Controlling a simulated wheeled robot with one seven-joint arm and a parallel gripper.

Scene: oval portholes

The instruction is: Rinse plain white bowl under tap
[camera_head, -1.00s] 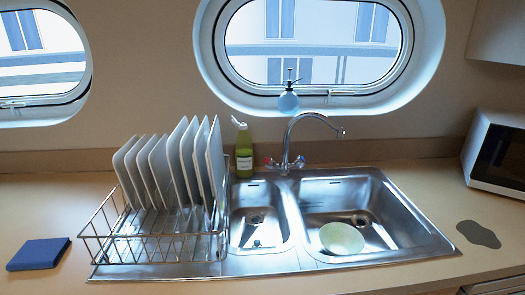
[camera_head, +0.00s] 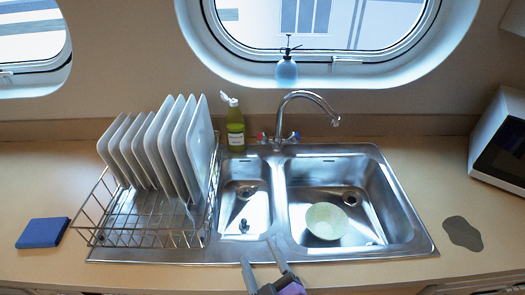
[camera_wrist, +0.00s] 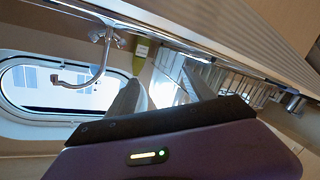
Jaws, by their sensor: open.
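A pale, faintly greenish-white bowl (camera_head: 326,221) lies in the right basin (camera_head: 385,215) of the steel sink, in front of its drain. I see no pattern on it. The curved tap (camera_head: 300,97) stands behind the sink, its spout over the rear of the right basin; no water shows. The tap is also in the wrist view (camera_wrist: 100,60). My gripper (camera_head: 264,261) is at the sink's front edge in the head view, left of the bowl and apart from it. Its two fingers are spread and empty. In the wrist view the fingers (camera_wrist: 162,90) are also apart; the bowl is not visible there.
A wire rack (camera_head: 140,235) with several upright white plates stands left of the sink. A green bottle (camera_head: 235,128) and a blue pump bottle (camera_head: 287,72) are behind. A blue sponge (camera_head: 43,232) lies far left, a grey patch (camera_head: 462,233) right, near a microwave (camera_head: 500,145).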

